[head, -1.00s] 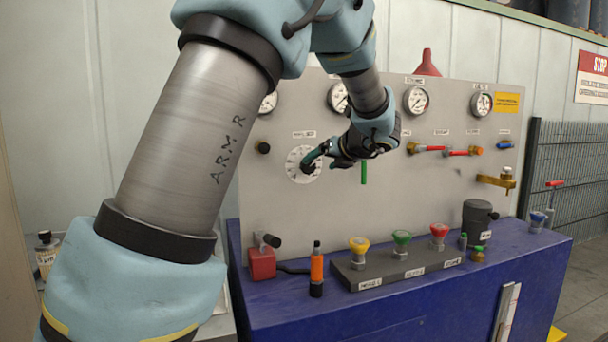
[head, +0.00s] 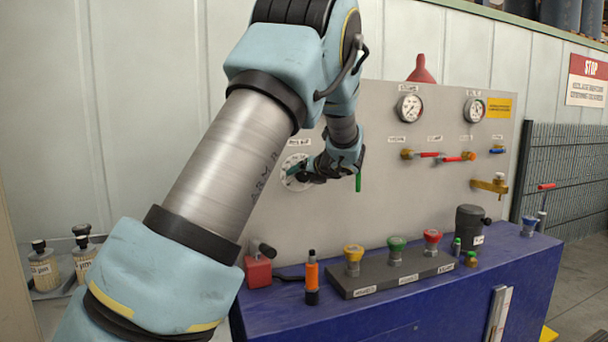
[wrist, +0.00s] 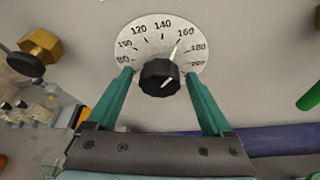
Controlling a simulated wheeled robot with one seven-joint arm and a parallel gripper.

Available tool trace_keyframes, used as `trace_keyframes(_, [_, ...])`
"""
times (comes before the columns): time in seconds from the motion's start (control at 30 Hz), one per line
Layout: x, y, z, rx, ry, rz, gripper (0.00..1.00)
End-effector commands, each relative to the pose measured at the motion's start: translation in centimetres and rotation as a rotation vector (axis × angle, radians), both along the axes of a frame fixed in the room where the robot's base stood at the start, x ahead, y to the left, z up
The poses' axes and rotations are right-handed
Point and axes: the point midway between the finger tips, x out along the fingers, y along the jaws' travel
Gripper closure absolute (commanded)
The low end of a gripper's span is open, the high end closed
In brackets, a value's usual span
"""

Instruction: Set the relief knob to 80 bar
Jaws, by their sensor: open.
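The black relief knob (wrist: 159,78) sits at the middle of a round white dial (wrist: 150,31) in the wrist view. The dial's numbers run from 80 at left to 200 at right. A short white mark on the knob slants toward the upper right, on the high-number side. My gripper (wrist: 162,84) is open, with one teal finger on each side of the knob and gaps between. In the head view the dial (head: 287,163) is partly covered by my gripper (head: 294,174), and the knob is hidden there.
A green handle (head: 358,182) hangs just right of my gripper. Red-handled valves (head: 428,155) and gauges (head: 410,108) are on the panel. Below, a blue bench (head: 400,300) carries yellow, green and red knobs (head: 396,245) and an orange-black tool (head: 312,275).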

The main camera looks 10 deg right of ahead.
Motion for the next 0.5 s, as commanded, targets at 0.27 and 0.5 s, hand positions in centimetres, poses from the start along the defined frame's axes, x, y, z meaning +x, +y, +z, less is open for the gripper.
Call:
trace_keyframes(0.27, [-0.02,-0.01,0.0,0.0,0.0,0.0,0.24])
trace_keyframes(0.5, [-0.02,-0.02,0.02,0.0,0.0,0.0,0.51])
